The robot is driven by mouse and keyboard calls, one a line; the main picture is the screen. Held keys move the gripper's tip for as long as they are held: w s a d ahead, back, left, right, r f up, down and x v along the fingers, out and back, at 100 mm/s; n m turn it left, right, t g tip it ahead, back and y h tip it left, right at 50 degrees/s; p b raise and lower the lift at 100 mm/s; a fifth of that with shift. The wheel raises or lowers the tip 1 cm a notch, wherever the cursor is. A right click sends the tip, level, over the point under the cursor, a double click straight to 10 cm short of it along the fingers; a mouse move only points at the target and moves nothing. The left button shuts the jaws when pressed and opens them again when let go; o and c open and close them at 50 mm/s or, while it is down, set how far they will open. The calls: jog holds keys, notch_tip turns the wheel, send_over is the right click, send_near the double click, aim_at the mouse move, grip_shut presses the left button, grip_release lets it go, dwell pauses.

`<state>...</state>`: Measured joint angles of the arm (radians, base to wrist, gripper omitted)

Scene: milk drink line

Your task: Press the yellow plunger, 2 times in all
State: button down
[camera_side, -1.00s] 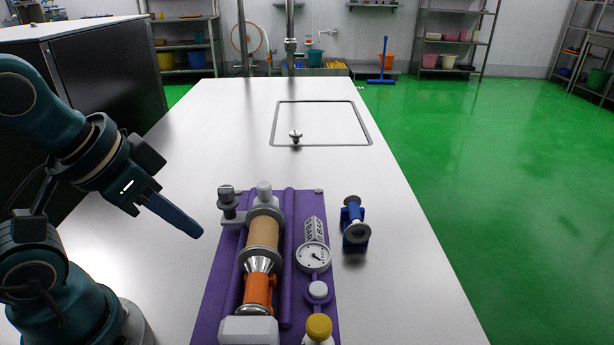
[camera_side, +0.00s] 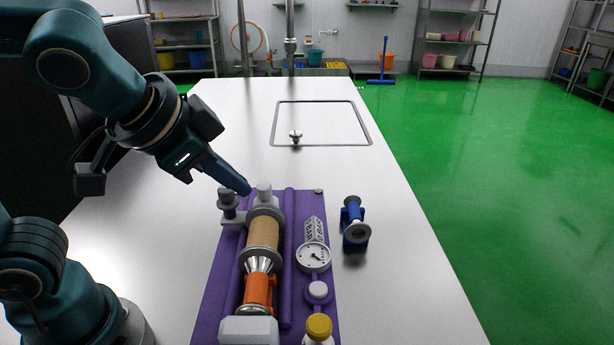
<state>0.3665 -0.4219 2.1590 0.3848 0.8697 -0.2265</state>
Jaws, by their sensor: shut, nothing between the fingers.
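The yellow plunger (camera_side: 318,327) is a round yellow cap on a white body at the near right end of the purple board (camera_side: 212,318). It stands upright, and its lower part is cut off by the bottom edge of the picture. My gripper (camera_side: 246,190) is shut and empty. Its fingertips are near the far left corner of the board, close to a grey-topped post and a grey knob. The gripper is well apart from the yellow plunger, and I cannot tell its exact height.
The board carries a tan cylinder (camera_side: 264,233), an orange fitting (camera_side: 258,290), a dial gauge (camera_side: 313,257) and a white button (camera_side: 318,289). A blue fitting (camera_side: 354,222) stands to the right. A sink (camera_side: 320,123) lies farther back. The counter between is clear.

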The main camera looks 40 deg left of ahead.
jog(key=w+d+m+h, duration=0.15)
jog(key=d+m, duration=0.25)
jog(key=d, duration=0.4)
jog(key=m, duration=0.3)
send_over(313, 326)
notch_tip(313, 326, down, 2)
jog(key=shift+f+h, duration=0.1)
jog(key=shift+h, duration=0.15)
jog(key=shift+f, duration=0.1)
jog(key=shift+f, duration=4.3)
jog(key=shift+f, duration=0.15)
jog(key=shift+f, duration=0.25)
